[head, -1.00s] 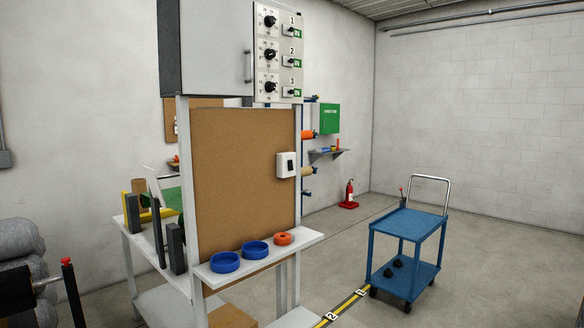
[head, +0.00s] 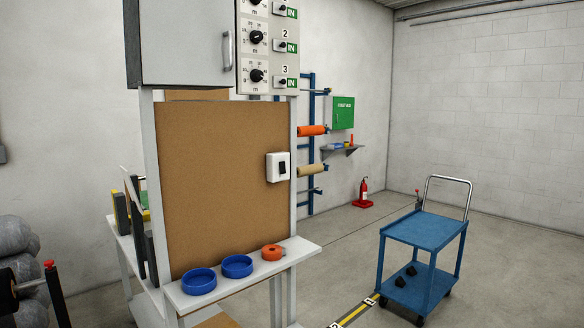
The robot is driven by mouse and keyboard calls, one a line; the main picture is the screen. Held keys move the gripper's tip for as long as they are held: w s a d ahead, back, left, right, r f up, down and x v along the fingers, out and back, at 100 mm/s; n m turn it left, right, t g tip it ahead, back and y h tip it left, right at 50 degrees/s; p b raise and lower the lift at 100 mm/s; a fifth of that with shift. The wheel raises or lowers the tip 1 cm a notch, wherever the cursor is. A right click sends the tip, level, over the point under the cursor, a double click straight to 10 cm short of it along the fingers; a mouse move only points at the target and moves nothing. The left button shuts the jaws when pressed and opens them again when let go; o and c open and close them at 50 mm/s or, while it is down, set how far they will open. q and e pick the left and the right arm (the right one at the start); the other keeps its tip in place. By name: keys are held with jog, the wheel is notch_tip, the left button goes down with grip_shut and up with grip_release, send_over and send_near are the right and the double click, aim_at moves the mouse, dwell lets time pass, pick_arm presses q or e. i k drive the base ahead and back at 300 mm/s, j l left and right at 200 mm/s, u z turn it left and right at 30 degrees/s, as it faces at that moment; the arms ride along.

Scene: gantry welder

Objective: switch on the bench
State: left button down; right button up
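The bench (head: 298,253) stands left of centre in the head view, with a brown back board (head: 215,160) and a narrow white shelf. A white switch box with a black rocker switch (head: 282,169) is fixed at the right edge of the board. Above it is a grey control panel (head: 268,60) with black knobs and small toggle switches beside green IN labels. The panel's top is cut off by the picture edge. Neither of my grippers is in view.
Two blue dishes (head: 199,282) and an orange ring (head: 272,252) sit on the shelf. A blue trolley (head: 425,232) stands to the right. A fire extinguisher (head: 364,190) stands near the far wall. Floor is open between the bench and trolley.

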aim_at(282, 165)
jog(key=i+l+u, duration=0.15)
jog(key=i+l, duration=0.55)
jog(key=i+l+u, duration=0.1)
jog(key=i+l, duration=0.55)
jog(key=l, duration=0.25)
